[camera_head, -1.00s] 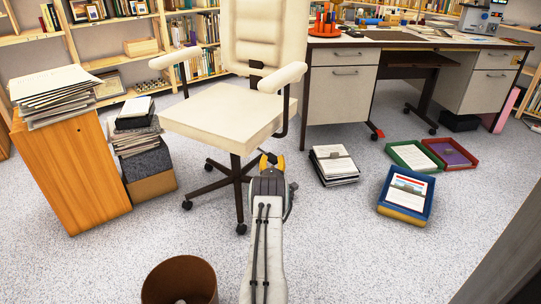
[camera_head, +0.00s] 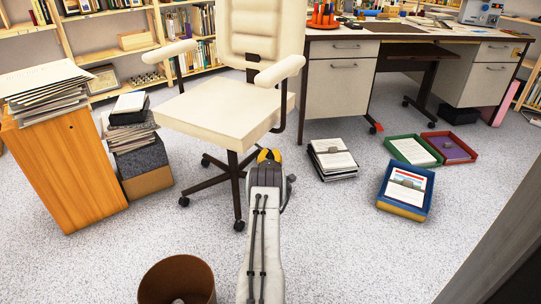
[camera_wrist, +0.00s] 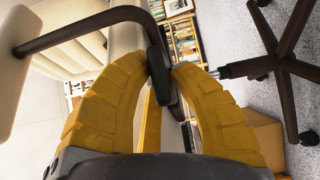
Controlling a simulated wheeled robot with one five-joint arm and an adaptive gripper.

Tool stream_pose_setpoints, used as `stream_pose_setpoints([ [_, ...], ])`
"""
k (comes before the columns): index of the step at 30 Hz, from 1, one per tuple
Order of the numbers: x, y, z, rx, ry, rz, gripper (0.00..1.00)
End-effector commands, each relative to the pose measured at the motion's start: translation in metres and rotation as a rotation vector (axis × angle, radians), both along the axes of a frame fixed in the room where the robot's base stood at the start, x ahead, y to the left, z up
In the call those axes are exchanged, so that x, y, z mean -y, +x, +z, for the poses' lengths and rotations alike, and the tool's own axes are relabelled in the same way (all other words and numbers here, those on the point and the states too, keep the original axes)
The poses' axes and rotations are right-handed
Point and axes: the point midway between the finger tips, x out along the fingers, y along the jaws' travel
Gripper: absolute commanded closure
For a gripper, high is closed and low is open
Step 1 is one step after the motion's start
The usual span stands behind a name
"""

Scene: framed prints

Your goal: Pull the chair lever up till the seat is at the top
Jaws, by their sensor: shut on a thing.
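The cream office chair (camera_head: 215,112) stands upright on a dark five-legged base, with its seat above the column. My gripper (camera_head: 269,154) is at the near right side of the chair, just below the seat edge; its yellow fingers show there. In the wrist view, my gripper (camera_wrist: 160,70) has its two yellow fingers closed around a dark lever handle (camera_wrist: 157,72) between the tips. The dark armrest tube (camera_wrist: 85,28) passes close to the fingers, and the chair column and base (camera_wrist: 285,65) are at the right. In the head view the lever is hidden by my gripper.
A wooden cabinet (camera_head: 70,170) and stacked boxes (camera_head: 142,165) stand left of the chair. A desk (camera_head: 340,85) is behind at right. A paper stack (camera_head: 333,158) and trays (camera_head: 405,190) lie on the floor at right. A brown bin (camera_head: 178,282) is in front.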

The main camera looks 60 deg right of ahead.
Motion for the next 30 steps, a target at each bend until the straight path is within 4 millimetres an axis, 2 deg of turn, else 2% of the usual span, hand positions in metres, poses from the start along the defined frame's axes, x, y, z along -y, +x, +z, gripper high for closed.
stream_pose_setpoints([
  [1, 0.0, 0.0, 0.0, 0.0, 0.0, 0.0, 0.94],
  [3, 0.0, 0.0, 0.0, 0.0, 0.0, 0.0, 1.0],
  [13, 0.0, 0.0, 0.004, -0.009, 0.003, 0.0, 1.0],
  [19, 0.002, 0.001, 0.03, -0.099, 0.028, 0.003, 1.0],
  [22, 0.001, 0.0, 0.052, -0.166, 0.05, 0.007, 1.0],
  [30, 0.0, -0.002, 0.061, -0.245, 0.078, 0.014, 1.0],
])
